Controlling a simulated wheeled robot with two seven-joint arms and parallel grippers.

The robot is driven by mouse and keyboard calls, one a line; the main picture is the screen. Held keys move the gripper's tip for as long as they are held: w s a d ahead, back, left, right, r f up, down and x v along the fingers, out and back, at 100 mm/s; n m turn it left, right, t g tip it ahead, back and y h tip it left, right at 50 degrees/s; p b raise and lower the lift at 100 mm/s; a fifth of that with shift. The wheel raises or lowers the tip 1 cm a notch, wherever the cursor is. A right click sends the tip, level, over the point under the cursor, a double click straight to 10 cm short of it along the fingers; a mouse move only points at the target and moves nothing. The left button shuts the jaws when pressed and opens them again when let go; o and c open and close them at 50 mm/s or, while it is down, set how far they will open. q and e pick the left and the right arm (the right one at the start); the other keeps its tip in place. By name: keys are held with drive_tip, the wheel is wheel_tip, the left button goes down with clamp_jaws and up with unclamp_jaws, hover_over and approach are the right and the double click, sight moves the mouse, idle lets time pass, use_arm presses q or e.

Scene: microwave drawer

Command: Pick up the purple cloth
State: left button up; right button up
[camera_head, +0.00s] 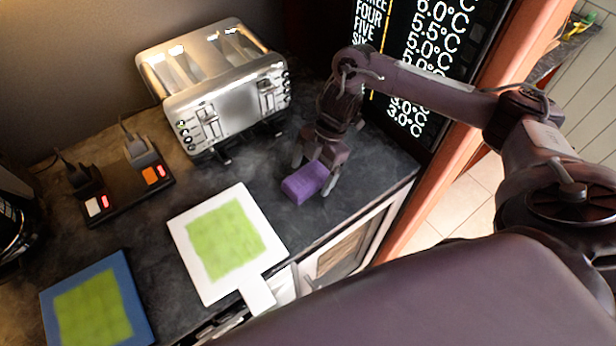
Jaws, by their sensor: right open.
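The purple cloth (303,184) is a small folded block lying on the dark countertop, right of the white board. My right gripper (314,182) points down over the cloth's right part. Its fingers are open, one on the far left side of the cloth and one at its right end. I cannot tell whether the fingers touch the cloth. My left gripper is not in view.
A silver toaster (226,104) stands behind the cloth. A white board with a green patch (181,228) lies at the front, and a blue one (48,312) at left. A power strip (125,201) is left. The counter's front edge is near the cloth.

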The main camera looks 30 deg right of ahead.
sight(313, 173)
drive_tip(key=c, duration=0.5)
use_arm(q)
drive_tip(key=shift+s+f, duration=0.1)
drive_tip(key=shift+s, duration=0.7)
use_arm(e)
drive_tip(key=c, duration=0.6)
drive_tip(key=shift+r, duration=0.1)
